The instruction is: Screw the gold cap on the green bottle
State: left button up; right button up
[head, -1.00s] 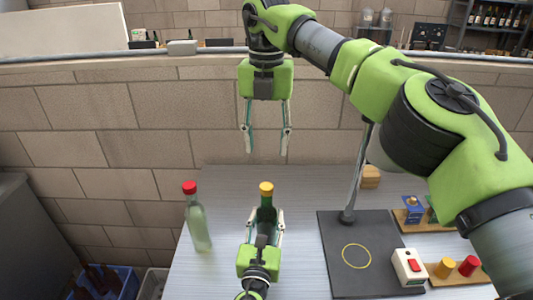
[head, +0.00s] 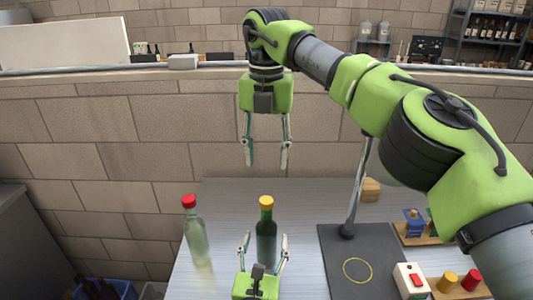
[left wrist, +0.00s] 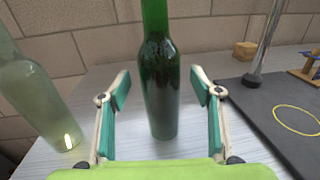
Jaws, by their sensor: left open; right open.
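The green bottle (head: 266,238) stands upright on the table, with the gold cap (head: 266,201) on its mouth. In the left wrist view the green bottle (left wrist: 160,85) stands just beyond the fingers, its top out of frame. My left gripper (head: 264,243) is open and empty in front of the bottle; its fingers show apart in the left wrist view (left wrist: 161,85). My right gripper (head: 267,160) is open and empty, pointing down above and behind the bottle. Whether the cap is tight cannot be told.
A clear bottle with a red cap (head: 195,235) stands to the left. A dark mat (head: 365,275) with a yellow ring and a metal post (head: 357,190) lies to the right. Near it are a white box with a red switch (head: 411,281) and spare gold (head: 447,281) and red caps (head: 471,280).

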pick_arm(q)
jog(key=s+a, duration=0.1)
jog(key=s, duration=0.7)
jog(key=shift+s, duration=0.2)
